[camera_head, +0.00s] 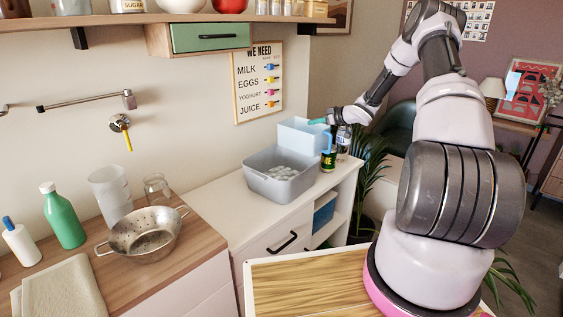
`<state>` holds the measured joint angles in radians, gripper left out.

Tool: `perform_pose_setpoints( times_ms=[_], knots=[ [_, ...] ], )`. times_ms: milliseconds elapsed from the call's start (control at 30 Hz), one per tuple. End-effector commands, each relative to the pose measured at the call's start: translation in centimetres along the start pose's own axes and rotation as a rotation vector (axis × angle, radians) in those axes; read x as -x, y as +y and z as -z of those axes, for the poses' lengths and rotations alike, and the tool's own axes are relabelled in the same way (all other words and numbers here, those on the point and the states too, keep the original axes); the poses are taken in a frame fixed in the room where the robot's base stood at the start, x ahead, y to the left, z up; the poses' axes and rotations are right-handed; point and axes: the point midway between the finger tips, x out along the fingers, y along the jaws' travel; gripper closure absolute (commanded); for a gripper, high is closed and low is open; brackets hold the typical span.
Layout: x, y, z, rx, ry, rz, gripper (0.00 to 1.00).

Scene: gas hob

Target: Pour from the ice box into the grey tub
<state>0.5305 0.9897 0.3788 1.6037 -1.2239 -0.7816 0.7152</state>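The light blue ice box (299,137) is at the far side of the grey tub, over or just behind its back rim. Its base is hidden, so I cannot tell whether it rests on the counter. It looks close to upright, with perhaps a slight tilt. The grey tub (262,184) stands on the white counter with white ice pieces (281,172) inside. My gripper (318,122) reaches in from the right, with its teal fingertips at the ice box's upper right edge. It appears shut on the box there; the contact is small in view.
A dark green can (328,160) and a jar (343,143) stand close right of the ice box. A colander (146,236), a drinking glass (157,188) and bottles are on the wooden worktop at left. A shelf with a green drawer (209,37) hangs above. The white counter's front is clear.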

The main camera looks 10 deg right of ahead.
Motion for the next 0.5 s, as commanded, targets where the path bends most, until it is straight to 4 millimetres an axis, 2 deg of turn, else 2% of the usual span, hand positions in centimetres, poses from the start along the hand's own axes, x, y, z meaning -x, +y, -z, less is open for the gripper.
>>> perform_pose_setpoints(
  times_ms=[267,500],
  knots=[
    [0.0,-0.1,0.1,-0.009,0.001,0.005,1.00],
    [0.6,0.0,1.7,-0.007,0.002,0.004,1.00]
  ],
)
